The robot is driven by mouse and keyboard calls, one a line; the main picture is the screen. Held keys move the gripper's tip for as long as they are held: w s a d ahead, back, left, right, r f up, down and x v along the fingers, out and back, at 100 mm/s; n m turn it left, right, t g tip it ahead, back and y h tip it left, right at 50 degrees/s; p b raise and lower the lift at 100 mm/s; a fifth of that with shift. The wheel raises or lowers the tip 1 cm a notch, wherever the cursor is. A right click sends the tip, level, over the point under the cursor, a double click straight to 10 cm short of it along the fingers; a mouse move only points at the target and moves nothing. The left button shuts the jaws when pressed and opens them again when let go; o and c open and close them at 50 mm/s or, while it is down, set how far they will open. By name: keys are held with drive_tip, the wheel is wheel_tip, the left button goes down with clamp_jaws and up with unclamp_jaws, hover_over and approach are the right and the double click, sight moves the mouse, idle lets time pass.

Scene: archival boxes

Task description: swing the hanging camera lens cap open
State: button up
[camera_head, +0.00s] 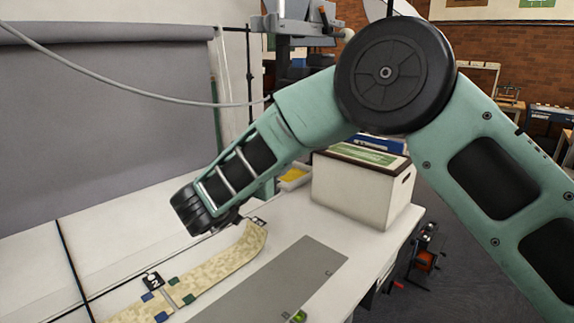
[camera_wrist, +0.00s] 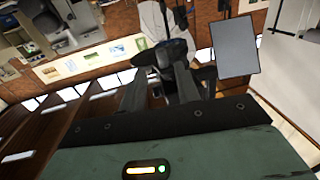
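My arm crosses the head view, and its black end (camera_head: 195,210) hangs over the left part of the white table. The fingers are not discernible there. In the wrist view my gripper (camera_wrist: 163,62) reaches up the middle, its grey fingers meeting a dark shape in the picture; whether they touch it or have a gap is unclear.
The white table (camera_head: 145,238) carries a patterned strip (camera_head: 215,270), a grey flat panel (camera_head: 275,283) and a white box (camera_head: 362,187) with a green-topped item on it. A grey backdrop (camera_head: 105,110) stands at left. A cable (camera_head: 130,82) crosses the upper left.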

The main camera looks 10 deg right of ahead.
drive_tip(key=b+v, duration=0.2)
drive_tip(key=v, duration=0.9)
drive_tip(key=w+a+r+n+t+y, duration=0.3)
drive_tip(key=a+n+y, duration=0.25)
drive_tip(key=y, duration=0.65)
drive_tip(key=s+a+f+n+g+y, duration=0.2)
drive_tip(key=s+f+n+g+y, duration=0.1)
drive_tip(key=s+n+g+y, duration=0.45)
drive_tip(key=s+d+f+n+g+h, duration=0.1)
drive_tip(key=s+d+f+g+h, duration=0.2)
drive_tip(key=s+d, duration=0.8)
drive_tip(key=s+d+f+n+g+h, duration=0.2)
drive_tip(key=s+d+f+g+h, duration=0.2)
drive_tip(key=s+d, duration=0.8)
wheel_tip(320, 180, down, 4)
drive_tip(key=shift+s+d+f+g, duration=0.15)
drive_tip(key=shift+s+d+g, duration=0.05)
drive_tip(key=shift+s+g, duration=0.75)
